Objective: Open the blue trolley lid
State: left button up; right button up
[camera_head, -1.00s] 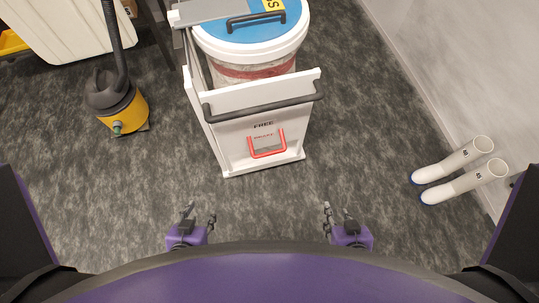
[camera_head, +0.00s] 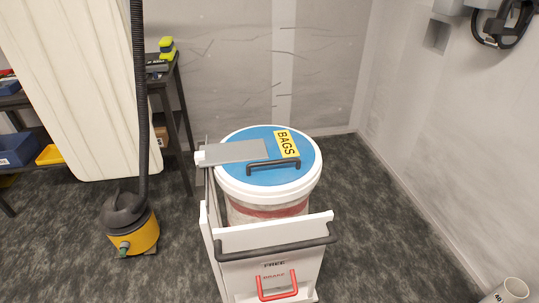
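The trolley (camera_head: 232,239) stands ahead of me, with a white front panel, a dark push bar and a red bracket low on the panel. It carries a round white bin. The blue lid (camera_head: 236,138) lies on top of the bin and looks shut. The lid has a dark handle (camera_head: 273,164) toward the front, a yellow "BAGS" label and a grey plate reaching to the left edge.
A yellow and black vacuum (camera_head: 144,235) with an upright hose stands left of the trolley. Behind it are a cream panel (camera_head: 75,80) and a dark shelf with blue and yellow bins. Floor to the right is clear up to the wall.

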aim_at(259, 160)
jog(key=j+z, duration=0.25)
jog(key=z, duration=0.15)
jog(key=j+z, duration=0.2)
jog(key=z, duration=0.15)
jog(key=k+j+z, duration=0.15)
jog(key=z, duration=0.25)
